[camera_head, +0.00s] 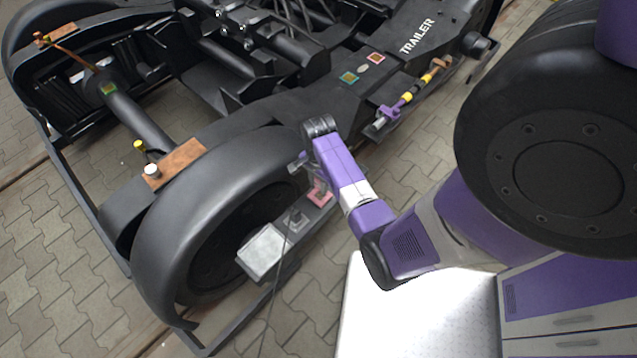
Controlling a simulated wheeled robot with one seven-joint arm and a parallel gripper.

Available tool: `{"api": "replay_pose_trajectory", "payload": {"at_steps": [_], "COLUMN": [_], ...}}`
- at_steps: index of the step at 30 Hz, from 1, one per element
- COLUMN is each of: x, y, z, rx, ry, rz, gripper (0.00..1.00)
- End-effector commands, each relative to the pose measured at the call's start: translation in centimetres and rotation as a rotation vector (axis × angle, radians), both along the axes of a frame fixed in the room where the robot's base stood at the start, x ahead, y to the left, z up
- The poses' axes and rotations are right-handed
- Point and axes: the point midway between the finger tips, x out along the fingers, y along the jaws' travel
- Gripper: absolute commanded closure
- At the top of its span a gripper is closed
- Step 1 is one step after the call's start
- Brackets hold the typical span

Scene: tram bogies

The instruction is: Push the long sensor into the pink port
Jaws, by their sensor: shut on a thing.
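My gripper (309,176) is at the end of my purple and white arm, beside the large black wheel. It points down and is shut on a thin piece that I take for the long sensor. The fingers and that piece are small and partly hidden by my arm, so its tip is hard to make out. The pink port (320,194) is a pink square frame on the dark ledge in front of the wheel, just below my gripper. I cannot tell whether the sensor touches the port or is inside it.
A pale grey box (262,251) and a small grey block (295,219) sit on the same ledge, left of the port. The wheel (170,235) stands close behind. Paved floor lies around.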

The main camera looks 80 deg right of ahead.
Motion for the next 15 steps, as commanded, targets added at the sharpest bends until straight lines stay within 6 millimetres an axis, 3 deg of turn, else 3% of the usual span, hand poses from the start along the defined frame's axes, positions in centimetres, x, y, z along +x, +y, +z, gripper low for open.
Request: {"api": "replay_pose_trajectory", "payload": {"at_steps": [6, 15], "x": [0.0, 0.0], "y": [0.0, 0.0], "z": [-2.4, -4.0], "rx": [0.0, 0.0], "ry": [0.0, 0.0], "rz": [0.0, 0.0], "gripper": [1.0, 1.0]}}
